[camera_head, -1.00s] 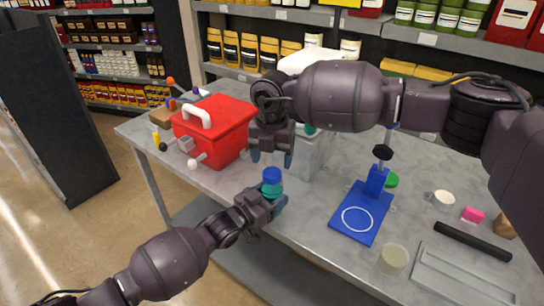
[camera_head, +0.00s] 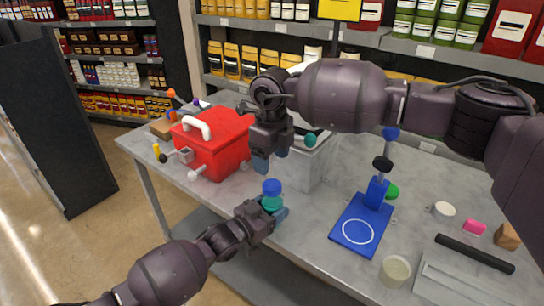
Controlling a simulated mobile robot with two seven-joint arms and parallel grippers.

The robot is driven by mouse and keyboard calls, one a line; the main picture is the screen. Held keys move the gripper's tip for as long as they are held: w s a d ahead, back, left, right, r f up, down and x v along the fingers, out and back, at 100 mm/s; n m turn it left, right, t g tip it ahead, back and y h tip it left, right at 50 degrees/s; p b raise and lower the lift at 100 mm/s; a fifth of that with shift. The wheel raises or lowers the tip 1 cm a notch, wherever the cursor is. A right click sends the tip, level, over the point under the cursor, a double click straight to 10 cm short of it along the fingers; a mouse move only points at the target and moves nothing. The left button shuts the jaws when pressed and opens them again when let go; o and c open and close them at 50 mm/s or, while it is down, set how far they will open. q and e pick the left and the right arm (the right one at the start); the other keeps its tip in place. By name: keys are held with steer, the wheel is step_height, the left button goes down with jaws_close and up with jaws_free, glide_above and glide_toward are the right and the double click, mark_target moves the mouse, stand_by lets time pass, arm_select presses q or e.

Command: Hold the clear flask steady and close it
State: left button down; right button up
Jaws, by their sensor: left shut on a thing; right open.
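My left gripper (camera_head: 266,220) is shut on the flask (camera_head: 271,204), near the table's front edge. Only a small teal-looking part of the flask shows; the fingers hide the rest. A blue cap (camera_head: 272,187) sits on top of the flask; I cannot tell whether it is tight. My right gripper (camera_head: 270,161) is open and empty just above the cap, apart from it, with its fingers pointing down.
A red box with a white handle (camera_head: 225,150) stands at the left, and a grey box (camera_head: 318,165) behind the grippers. A blue stand (camera_head: 358,225), a pale cup (camera_head: 395,270), a black bar (camera_head: 474,253) and a pink block (camera_head: 475,227) are to the right.

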mark_target(272, 185)
steer(key=n, duration=0.4)
steer(key=shift+r, duration=0.1)
steer(key=n, duration=0.5)
steer(key=shift+s+d, duration=0.1)
steer(key=shift+f, duration=4.05)
steer(key=shift+c, duration=0.4)
